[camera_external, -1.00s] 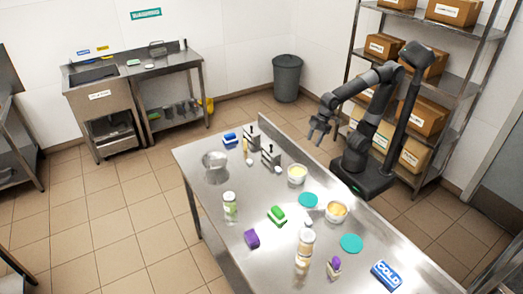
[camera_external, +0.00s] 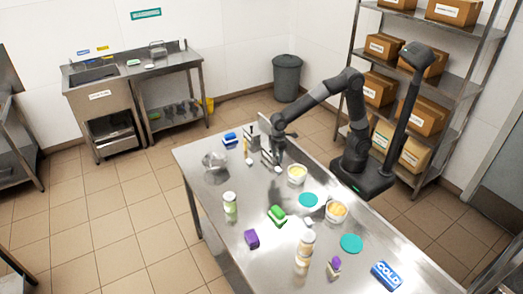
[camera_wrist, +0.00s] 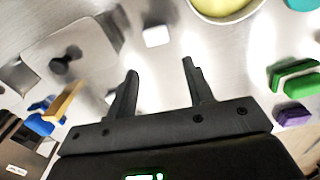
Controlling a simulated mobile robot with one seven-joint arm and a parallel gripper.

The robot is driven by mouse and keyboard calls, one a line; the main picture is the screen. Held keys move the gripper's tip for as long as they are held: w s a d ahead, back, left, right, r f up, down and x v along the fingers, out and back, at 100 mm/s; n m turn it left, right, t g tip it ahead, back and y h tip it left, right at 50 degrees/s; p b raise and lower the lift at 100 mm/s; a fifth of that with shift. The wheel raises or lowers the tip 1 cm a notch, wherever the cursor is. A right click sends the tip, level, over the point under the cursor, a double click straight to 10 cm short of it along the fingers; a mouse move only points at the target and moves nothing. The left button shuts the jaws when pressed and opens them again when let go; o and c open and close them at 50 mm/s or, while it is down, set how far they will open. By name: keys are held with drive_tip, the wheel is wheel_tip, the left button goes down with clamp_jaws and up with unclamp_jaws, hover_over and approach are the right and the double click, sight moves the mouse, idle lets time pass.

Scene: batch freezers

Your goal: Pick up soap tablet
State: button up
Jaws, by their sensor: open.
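A small white block (camera_wrist: 156,36), which looks like the soap tablet, lies on the steel table. In the wrist view it is ahead of the gap between my fingertips. A small white block (camera_external: 278,169) also shows just below my gripper in the external view. A second small white piece (camera_external: 249,162) lies to its left; a pale piece (camera_wrist: 111,97) beside my left finger may be the same one. My gripper (camera_wrist: 160,69) is open and empty, pointing down above the table. In the external view my gripper (camera_external: 276,153) is beside the metal stands, its fingertips hard to make out.
Metal stands (camera_external: 250,136) are close to the left of my gripper. A bowl with yellow contents (camera_external: 297,174) stands to the right. A green sponge (camera_external: 278,215), a purple sponge (camera_external: 252,239), a jar (camera_external: 230,207) and teal discs (camera_external: 308,200) are spread over the table (camera_external: 205,200).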

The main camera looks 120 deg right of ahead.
sight(277, 169)
drive_tip(key=f, duration=0.8)
drive_tip(key=shift+s+d+f, duration=0.15)
drive_tip(key=shift+s+f, duration=0.05)
drive_tip(key=shift+f, duration=0.15)
drive_tip(key=shift+c, duration=0.4)
drive_tip(key=c, duration=0.7)
drive_tip(key=shift+o, duration=0.2)
drive_tip(key=shift+r, duration=0.1)
wheel_tip(277, 169, up, 4)
drive_tip(key=shift+s+d+r, duration=0.1)
drive_tip(key=shift+d+r, duration=0.05)
drive_tip(key=shift+r, duration=0.05)
drive_tip(key=s+d+r, duration=0.6)
drive_tip(key=s+d, duration=0.2)
drive_tip(key=shift+r, duration=0.25)
